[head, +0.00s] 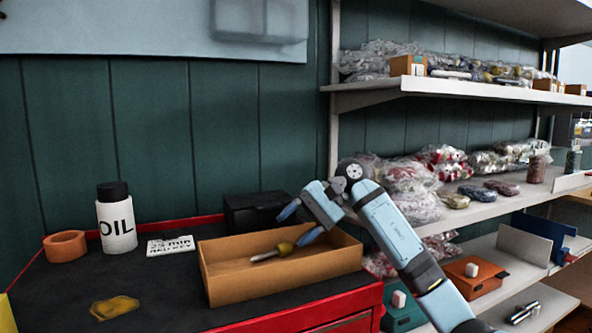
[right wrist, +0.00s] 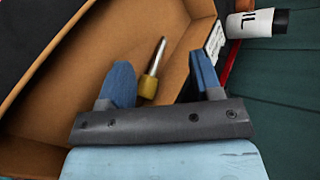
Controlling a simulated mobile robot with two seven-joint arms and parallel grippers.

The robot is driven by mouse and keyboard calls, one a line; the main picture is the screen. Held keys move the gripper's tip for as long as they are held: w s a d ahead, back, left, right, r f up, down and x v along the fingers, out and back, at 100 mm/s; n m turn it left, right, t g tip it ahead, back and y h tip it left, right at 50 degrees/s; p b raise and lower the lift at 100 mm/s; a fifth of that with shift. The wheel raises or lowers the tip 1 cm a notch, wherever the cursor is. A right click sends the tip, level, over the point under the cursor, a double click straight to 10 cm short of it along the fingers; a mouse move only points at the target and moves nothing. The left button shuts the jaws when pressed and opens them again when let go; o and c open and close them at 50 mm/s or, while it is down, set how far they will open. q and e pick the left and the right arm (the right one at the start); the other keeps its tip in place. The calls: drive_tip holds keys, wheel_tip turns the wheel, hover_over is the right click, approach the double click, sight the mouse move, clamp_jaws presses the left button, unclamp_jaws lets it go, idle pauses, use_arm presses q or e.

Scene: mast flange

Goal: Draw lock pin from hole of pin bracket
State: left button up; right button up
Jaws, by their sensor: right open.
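A pin-like tool with a metal shaft and a yellow-olive grip (head: 285,249) lies in the open cardboard tray (head: 235,291). I cannot tell whether it is the lock pin; no pin bracket or hole can be made out. My right gripper (head: 301,222) is open above the right part of the tray, with its blue fingers pointing left. In the right wrist view the yellow grip (right wrist: 149,87) shows between the open fingers, seemingly beyond them, and nothing is held. My left gripper is not in view.
The tray stands on a red-edged black cart top (head: 160,290). An oil bottle (head: 116,220), an orange ring (head: 65,246), a printed card (head: 170,245), a yellow cloth-like patch (head: 114,307) and a black box (head: 250,208) surround it. Loaded shelves (head: 470,88) stand at the right.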

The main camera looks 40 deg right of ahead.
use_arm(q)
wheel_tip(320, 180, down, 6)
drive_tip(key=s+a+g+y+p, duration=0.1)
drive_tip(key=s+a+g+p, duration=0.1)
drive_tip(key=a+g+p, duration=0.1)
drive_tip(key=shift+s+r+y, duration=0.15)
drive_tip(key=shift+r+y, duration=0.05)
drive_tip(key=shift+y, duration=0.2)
use_arm(e)
wheel_tip(320, 180, up, 17)
drive_tip(key=shift+r, duration=0.2)
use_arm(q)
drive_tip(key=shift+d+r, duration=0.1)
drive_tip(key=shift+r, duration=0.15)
